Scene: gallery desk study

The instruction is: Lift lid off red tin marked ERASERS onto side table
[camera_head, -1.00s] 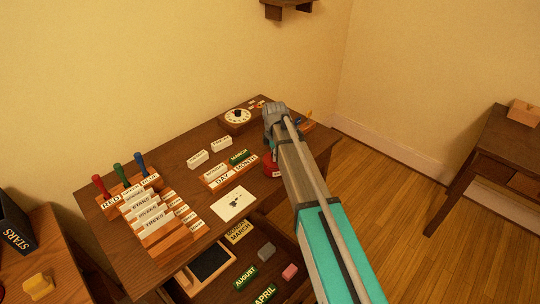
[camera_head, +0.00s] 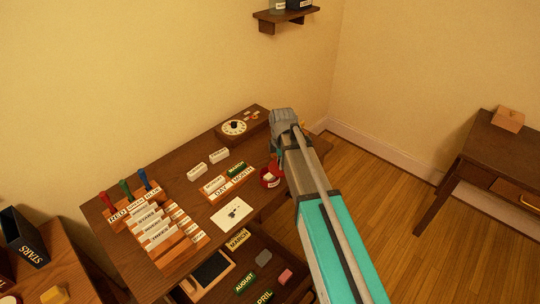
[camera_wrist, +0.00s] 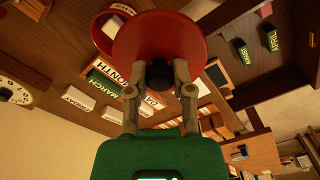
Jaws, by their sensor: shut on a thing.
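My gripper (camera_wrist: 159,84) is shut on the dark knob of the red lid (camera_wrist: 160,40) in the wrist view. The round lid is held in front of the camera, off the tin. The red tin (camera_wrist: 104,33) shows past the lid's edge, with its round rim uncovered. In the head view, the tin (camera_head: 268,178) stands near the right edge of the desk, its white label partly visible but too small to read. My arm hides the gripper's fingers and most or all of the lid there.
The desk (camera_head: 176,211) carries card holders, stamps and a dial box (camera_head: 237,126). An open drawer below holds blocks. A dark table (camera_head: 487,146) on the right bears a wooden block (camera_head: 508,119). Another table (camera_head: 52,262) stands at left. A wall shelf (camera_head: 285,16) is above.

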